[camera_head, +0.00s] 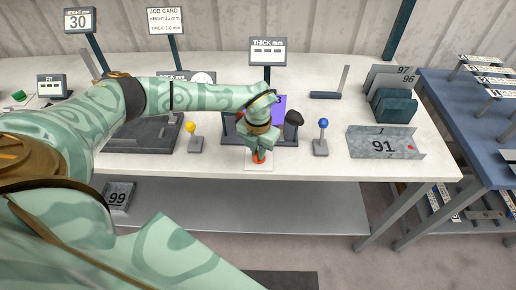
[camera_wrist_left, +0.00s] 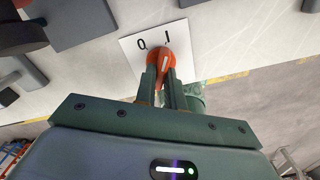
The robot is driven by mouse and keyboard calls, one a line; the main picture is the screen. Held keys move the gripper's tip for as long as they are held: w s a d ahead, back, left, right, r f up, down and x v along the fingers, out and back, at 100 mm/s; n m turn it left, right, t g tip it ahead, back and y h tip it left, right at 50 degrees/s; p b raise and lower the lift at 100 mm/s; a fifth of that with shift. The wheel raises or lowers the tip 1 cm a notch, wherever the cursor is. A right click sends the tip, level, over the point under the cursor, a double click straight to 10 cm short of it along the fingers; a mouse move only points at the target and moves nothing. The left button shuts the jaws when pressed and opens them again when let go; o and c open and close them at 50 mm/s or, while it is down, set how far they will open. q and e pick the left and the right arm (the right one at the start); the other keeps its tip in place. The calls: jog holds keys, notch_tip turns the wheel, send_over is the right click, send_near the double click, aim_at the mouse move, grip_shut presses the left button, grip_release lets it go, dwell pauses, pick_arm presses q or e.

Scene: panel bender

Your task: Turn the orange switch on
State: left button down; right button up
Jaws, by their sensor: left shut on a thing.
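The orange switch (camera_wrist_left: 158,60) stands on a white plate (camera_wrist_left: 130,45) marked "O" and "I". In the head view my left gripper (camera_head: 260,154) reaches down over the switch, and only a little orange (camera_head: 259,160) shows below the fingers. The gripper is shut on the switch. My right gripper is not in view.
A yellow-knobbed lever (camera_head: 191,128) stands left of my gripper and a blue-knobbed lever (camera_head: 323,124) right of it. A dark rounded knob (camera_head: 294,118) is close by on the right. The table front edge is near.

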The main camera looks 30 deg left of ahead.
pick_arm(q)
jog(key=shift+r, duration=0.1)
dwell(0.4)
jog(key=c, duration=1.5)
grip_release()
notch_tip(320, 180, up, 16)
jog(key=shift+r+p, duration=0.15)
jog(key=shift+p, duration=0.8)
